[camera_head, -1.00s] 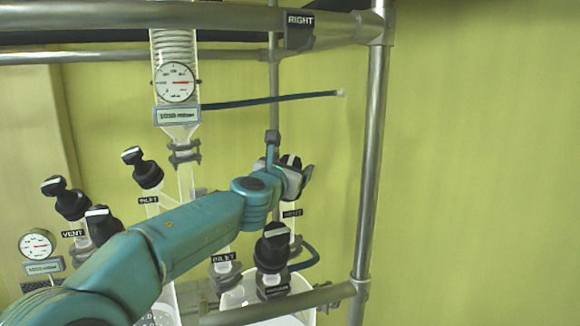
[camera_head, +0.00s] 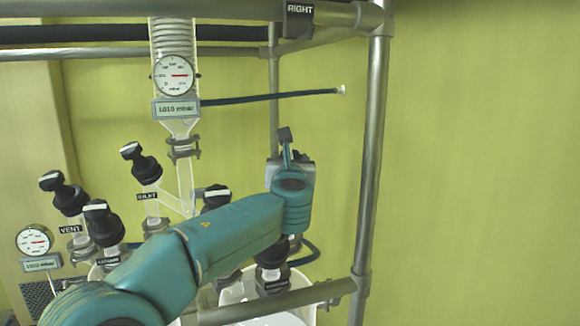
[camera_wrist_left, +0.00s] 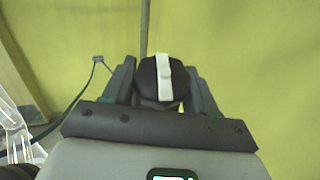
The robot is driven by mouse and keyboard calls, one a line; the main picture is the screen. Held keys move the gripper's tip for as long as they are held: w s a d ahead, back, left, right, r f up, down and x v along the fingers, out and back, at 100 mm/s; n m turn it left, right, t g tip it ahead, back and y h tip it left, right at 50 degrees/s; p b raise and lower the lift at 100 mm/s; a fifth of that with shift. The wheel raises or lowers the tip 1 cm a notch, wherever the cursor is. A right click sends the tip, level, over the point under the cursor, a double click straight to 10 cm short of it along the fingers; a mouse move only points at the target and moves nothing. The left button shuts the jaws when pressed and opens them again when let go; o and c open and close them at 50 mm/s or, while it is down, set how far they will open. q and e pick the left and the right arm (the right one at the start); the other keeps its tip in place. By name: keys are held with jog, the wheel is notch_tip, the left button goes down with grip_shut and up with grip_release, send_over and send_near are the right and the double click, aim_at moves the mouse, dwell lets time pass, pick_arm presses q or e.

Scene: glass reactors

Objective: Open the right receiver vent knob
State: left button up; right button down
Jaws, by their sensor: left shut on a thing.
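The right receiver vent knob (camera_wrist_left: 164,78) is a black cap with a white bar, seen between my left gripper's fingers in the left wrist view. The bar runs nearly straight up and down in that view, tilted slightly. My left gripper (camera_wrist_left: 163,92) is shut on this knob, with one finger on each side. In the head view my left gripper (camera_head: 298,166) is at the right glassware, inside the metal frame. My own arm and wrist hide the knob and its VENT label there. My right gripper is in neither view.
Black knobs with white bars stand close by: an inlet knob (camera_head: 143,164), a left vent knob (camera_head: 66,194) and another (camera_head: 214,196) beside my forearm. A frame post (camera_head: 371,170) stands right of my gripper. A gauge (camera_head: 174,76) hangs on the central column. The yellow-green wall at right is clear.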

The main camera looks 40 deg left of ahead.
pick_arm(q)
jog(key=n+g+y, duration=0.1)
jog(key=n+g, duration=0.1)
jog(key=shift+r+n+y, duration=0.15)
jog(key=shift+n+y, duration=0.15)
jog(key=n+g+y+p, duration=0.1)
jog(key=n+g+y, duration=0.1)
jog(key=n+g, duration=0.2)
jog(key=shift+p, duration=0.35)
jog(key=shift+s+n+g+y, duration=0.1)
jog(key=shift+n+g+y, duration=0.3)
jog(key=shift+n+g, duration=0.7)
jog(key=shift+n, duration=0.3)
jog(key=o, duration=1)
jog(key=shift+c, duration=0.2)
